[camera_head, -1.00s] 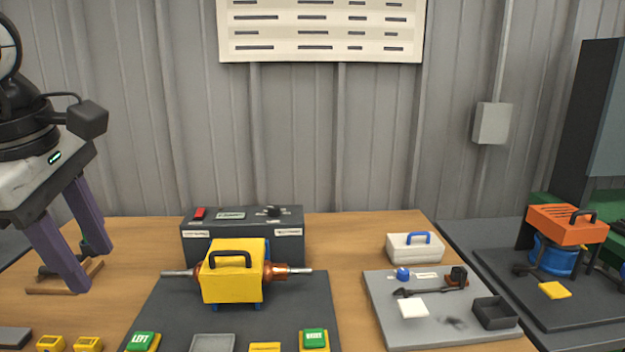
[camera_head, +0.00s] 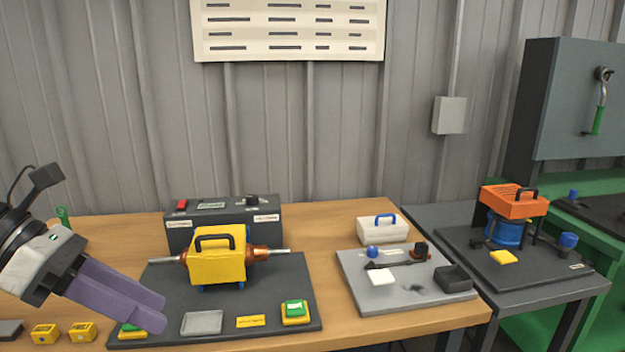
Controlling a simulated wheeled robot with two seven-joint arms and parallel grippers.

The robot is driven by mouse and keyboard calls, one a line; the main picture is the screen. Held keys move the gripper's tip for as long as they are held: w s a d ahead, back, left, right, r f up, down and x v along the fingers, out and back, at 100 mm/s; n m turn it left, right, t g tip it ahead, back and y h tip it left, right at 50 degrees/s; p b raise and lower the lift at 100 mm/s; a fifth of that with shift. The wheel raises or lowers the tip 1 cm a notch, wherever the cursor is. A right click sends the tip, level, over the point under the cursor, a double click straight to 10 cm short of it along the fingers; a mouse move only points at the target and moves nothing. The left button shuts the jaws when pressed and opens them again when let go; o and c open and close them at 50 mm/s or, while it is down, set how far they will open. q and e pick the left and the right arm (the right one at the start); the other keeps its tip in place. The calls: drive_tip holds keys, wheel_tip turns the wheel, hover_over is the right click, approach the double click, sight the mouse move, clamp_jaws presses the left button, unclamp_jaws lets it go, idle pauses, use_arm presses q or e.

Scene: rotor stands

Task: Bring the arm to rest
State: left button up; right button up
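My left gripper (camera_head: 163,316) comes in from the left edge over the front left of the workbench. Its two purple fingers point right and down and overlap in this view, so the gap between them does not show clearly. No object shows held in them. They cover most of the left green button (camera_head: 132,327) on the dark mat. The yellow-bodied rotor (camera_head: 218,262) sits on its blue stand on the mat, to the right of the fingers and apart from them. My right gripper is out of view.
A dark control box (camera_head: 224,226) stands behind the rotor. A grey tray (camera_head: 201,322) and a right green button (camera_head: 295,310) are in front. A grey board (camera_head: 432,293) with small parts and a white case (camera_head: 382,231) lie right. An orange-topped unit (camera_head: 514,203) stands on a side table.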

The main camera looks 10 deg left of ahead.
use_arm(q)
drive_tip(key=w+f+n+t+h, duration=0.45)
drive_tip(key=f+n+t, duration=0.4)
drive_tip(key=n, duration=0.65)
wheel_tip(320, 180, down, 15)
drive_tip(key=a+n+t+y, duration=0.25)
drive_tip(key=n+y, duration=0.55)
drive_tip(key=n, duration=0.6)
drive_tip(key=s+d+f+n+g+y, duration=0.1)
drive_tip(key=s+d+f+n+g, duration=0.2)
drive_tip(key=s+d+f+n, duration=0.3)
drive_tip(key=s+d+f+n+g+y, duration=0.1)
drive_tip(key=s+d+f+n+g, duration=0.2)
drive_tip(key=s+d+f+n, duration=0.4)
drive_tip(key=s+f+n, duration=0.1)
drive_tip(key=s+f, duration=0.3)
drive_tip(key=f, duration=0.4)
drive_tip(key=shift+f+y, duration=0.15)
drive_tip(key=shift+y, duration=0.2)
